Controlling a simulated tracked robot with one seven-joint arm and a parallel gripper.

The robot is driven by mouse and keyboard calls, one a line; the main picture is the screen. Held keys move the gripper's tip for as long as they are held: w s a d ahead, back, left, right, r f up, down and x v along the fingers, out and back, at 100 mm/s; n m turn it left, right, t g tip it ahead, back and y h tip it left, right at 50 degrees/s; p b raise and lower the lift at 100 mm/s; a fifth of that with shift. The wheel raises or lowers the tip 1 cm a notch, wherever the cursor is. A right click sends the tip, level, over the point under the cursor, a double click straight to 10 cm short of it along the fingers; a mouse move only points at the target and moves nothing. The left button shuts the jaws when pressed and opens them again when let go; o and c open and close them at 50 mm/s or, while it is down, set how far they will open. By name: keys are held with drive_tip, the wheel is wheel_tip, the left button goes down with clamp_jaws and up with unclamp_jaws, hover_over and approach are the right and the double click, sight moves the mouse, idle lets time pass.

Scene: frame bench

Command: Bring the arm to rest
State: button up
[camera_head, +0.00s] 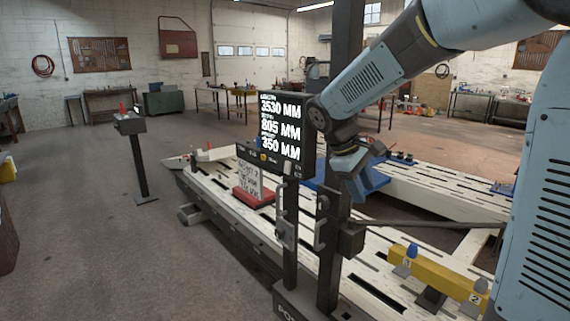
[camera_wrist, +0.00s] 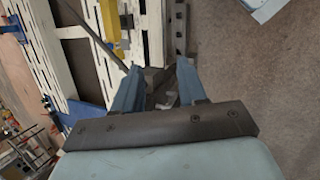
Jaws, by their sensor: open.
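My arm (camera_head: 372,82) reaches in from the upper right in the camera_head view, bent at a dark joint beside the display. My gripper (camera_wrist: 158,66) shows in the camera_wrist view with its two blue fingers apart. It is open and I see nothing held. Behind and between the fingers is dark grey metal; I cannot tell how far off it is. In the camera_head view the wrist hangs in front of the bench, right of the display, and the fingertips are hard to make out.
A measuring display (camera_head: 281,130) on dark posts stands close to the arm. The slotted frame bench (camera_head: 225,193) spreads below, with a yellow beam (camera_head: 440,275) at right and a red-based sign (camera_head: 254,196). A pedestal (camera_head: 139,165) stands left on open floor.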

drive_tip(key=s+d+r+m+t+y, duration=0.1)
drive_tip(key=s+m, duration=0.3)
drive_tip(key=s, duration=0.6)
drive_tip(key=s+d+r+m+t+y, duration=0.2)
drive_tip(key=s+d+m+t+y, duration=0.2)
drive_tip(key=s, duration=0.6)
drive_tip(key=shift+s+r+m, duration=0.2)
drive_tip(key=shift+s+m, duration=0.05)
drive_tip(key=shift+m, duration=0.25)
